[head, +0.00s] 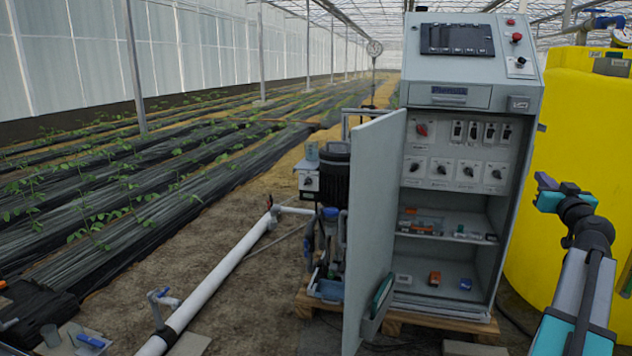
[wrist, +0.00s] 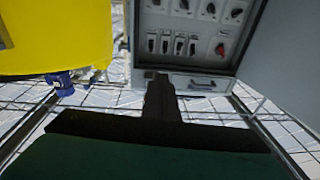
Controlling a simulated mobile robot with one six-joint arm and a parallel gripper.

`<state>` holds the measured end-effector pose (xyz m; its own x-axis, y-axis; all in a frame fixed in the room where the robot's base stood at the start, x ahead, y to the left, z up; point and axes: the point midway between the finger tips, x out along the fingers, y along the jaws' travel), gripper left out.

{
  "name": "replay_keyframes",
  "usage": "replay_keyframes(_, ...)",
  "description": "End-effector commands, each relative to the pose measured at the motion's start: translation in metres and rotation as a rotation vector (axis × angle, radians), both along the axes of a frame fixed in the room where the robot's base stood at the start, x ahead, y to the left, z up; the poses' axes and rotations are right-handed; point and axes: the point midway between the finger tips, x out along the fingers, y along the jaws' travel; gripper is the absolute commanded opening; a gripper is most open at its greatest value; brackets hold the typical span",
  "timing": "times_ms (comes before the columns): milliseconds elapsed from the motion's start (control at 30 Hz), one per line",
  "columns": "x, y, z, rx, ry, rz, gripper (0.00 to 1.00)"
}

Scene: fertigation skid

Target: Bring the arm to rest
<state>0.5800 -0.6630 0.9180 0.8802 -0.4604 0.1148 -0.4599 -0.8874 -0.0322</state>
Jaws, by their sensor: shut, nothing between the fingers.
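My arm rises from the lower right of the head view, and my gripper (head: 541,180) is at its end, in front of the yellow tank and right of the open control cabinet (head: 521,150). The fingers look shut and nothing shows between them. In the wrist view my gripper (wrist: 158,82) shows as a dark shape at the middle, with the cabinet (wrist: 190,65) beyond it. That view is upside down, with the roof frame at the bottom. The gripper appears apart from the cabinet and tank.
The cabinet door (head: 372,215) stands open toward me. Its shelves hold several small items. The yellow tank (head: 575,150) stands close behind my arm. A pump (head: 335,175) and a white pipe (head: 225,275) lie left of the door. Planted rows (head: 150,190) fill the left.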

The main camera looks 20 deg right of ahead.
Motion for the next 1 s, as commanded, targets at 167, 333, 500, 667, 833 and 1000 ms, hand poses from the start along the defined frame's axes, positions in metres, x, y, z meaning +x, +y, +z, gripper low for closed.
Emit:
replay_keyframes(167, 0.03, 0.023, -0.031, 0.051, 0.053, 0.055, 0.0)
replay_keyframes(333, 0.068, 0.06, -0.079, 0.126, 0.133, 0.129, 0.0)
replay_keyframes(500, 0.105, 0.11, -0.137, 0.215, 0.236, 0.214, 0.0)
replay_keyframes(667, 0.13, 0.164, -0.192, 0.297, 0.342, 0.289, 0.0)
replay_keyframes(833, 0.146, 0.224, -0.248, 0.377, 0.463, 0.36, 0.0)
replay_keyframes(1000, 0.15, 0.286, -0.302, 0.453, 0.593, 0.422, 0.0)
